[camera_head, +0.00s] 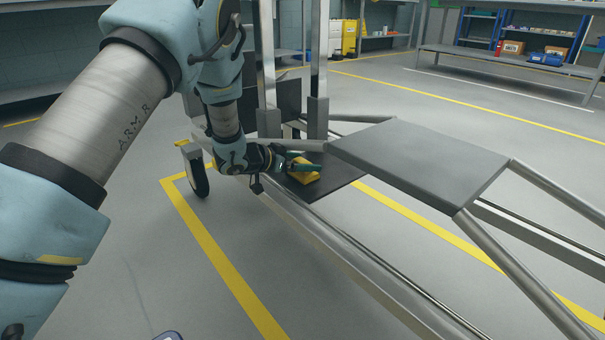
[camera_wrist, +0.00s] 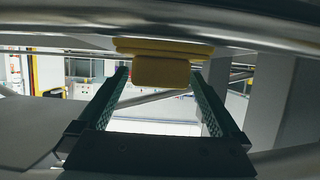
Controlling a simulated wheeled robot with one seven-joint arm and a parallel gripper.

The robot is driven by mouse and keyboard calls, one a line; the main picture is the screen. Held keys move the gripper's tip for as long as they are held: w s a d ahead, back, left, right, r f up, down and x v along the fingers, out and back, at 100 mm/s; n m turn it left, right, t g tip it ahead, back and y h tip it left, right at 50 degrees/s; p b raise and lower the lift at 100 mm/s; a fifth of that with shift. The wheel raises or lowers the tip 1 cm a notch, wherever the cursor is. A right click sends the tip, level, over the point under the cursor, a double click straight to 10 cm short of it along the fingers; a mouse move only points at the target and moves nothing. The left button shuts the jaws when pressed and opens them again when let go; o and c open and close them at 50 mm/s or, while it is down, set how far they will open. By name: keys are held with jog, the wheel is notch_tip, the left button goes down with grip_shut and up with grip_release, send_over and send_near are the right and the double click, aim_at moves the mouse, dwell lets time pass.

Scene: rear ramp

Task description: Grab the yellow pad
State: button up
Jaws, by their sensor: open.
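The yellow pad (camera_head: 303,171) lies on a dark flat plate (camera_head: 338,190) low in the metal frame in the head view. It also shows in the wrist view (camera_wrist: 161,73), at the top between the far ends of the two green fingers. My gripper (camera_head: 303,166) reaches in from the left at the pad's height, and its fingers are at the pad. In the wrist view my gripper (camera_wrist: 163,88) is open, with one finger on each side of the pad. I cannot tell whether either finger touches it. The pad's far side is hidden.
A raised dark panel (camera_head: 425,160) on metal tubes stands right of the pad. Upright metal posts (camera_head: 318,70) rise behind it. A long rail (camera_head: 350,260) runs along the near side. A caster wheel (camera_head: 196,172) stands at the left. The floor in front is clear.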

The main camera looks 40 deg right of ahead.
jog(key=shift+c, duration=0.2)
jog(key=c, duration=1.2)
jog(key=shift+r, duration=0.15)
